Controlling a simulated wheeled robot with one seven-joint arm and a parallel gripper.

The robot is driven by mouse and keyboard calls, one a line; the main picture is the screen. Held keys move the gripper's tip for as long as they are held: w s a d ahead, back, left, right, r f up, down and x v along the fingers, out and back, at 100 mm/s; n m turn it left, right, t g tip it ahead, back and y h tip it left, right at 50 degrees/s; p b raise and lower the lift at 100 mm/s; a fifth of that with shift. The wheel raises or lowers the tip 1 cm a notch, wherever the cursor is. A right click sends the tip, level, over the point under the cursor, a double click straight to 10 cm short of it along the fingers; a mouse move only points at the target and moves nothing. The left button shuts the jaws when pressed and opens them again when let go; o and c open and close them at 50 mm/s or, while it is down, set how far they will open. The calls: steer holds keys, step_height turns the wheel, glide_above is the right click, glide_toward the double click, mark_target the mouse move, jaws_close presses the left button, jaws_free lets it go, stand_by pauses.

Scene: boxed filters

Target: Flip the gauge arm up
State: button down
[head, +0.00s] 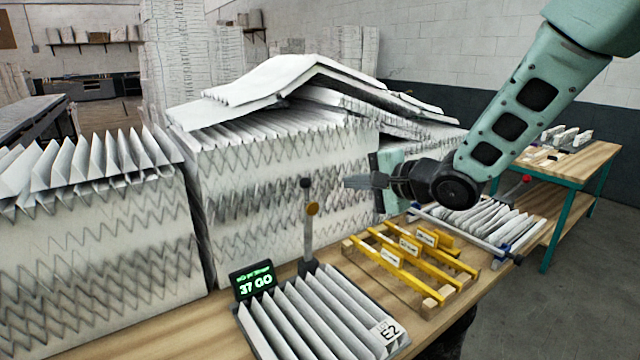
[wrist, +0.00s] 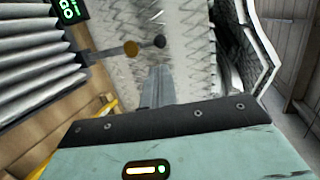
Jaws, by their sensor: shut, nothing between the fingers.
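The gauge arm (head: 308,238) is a slim grey bar with a dark ball on its tip and an orange disc below it. It stands upright from a dark base at the back edge of the pleated filter tray (head: 320,315) marked E2. In the wrist view, the gauge arm (wrist: 105,52) reaches from the tray side toward the middle, its ball tip just beyond my fingers. My gripper (head: 352,182) is shut and empty, to the right of the ball and apart from it in the head view. Its closed fingers (wrist: 157,80) also show in the wrist view.
A small display (head: 254,281) with green text reading GO stands left of the gauge arm. A yellow rack (head: 415,262) lies to the right on the wooden bench. Large pleated filter stacks (head: 280,190) rise close behind. Another tray of filters (head: 480,220) sits further right.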

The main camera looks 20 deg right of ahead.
mark_target(309, 182)
steer(key=p+x, duration=0.2)
steer(key=x, duration=0.9)
steer(key=shift+w, duration=0.1)
steer(key=w+p, duration=0.1)
steer(key=w, duration=0.2)
steer(key=shift+a+r+p, duration=0.2)
steer(key=shift+a+p, duration=0.15)
steer(key=shift+a, duration=0.05)
steer(key=shift+w+r, duration=0.1)
steer(key=shift+r, duration=0.2)
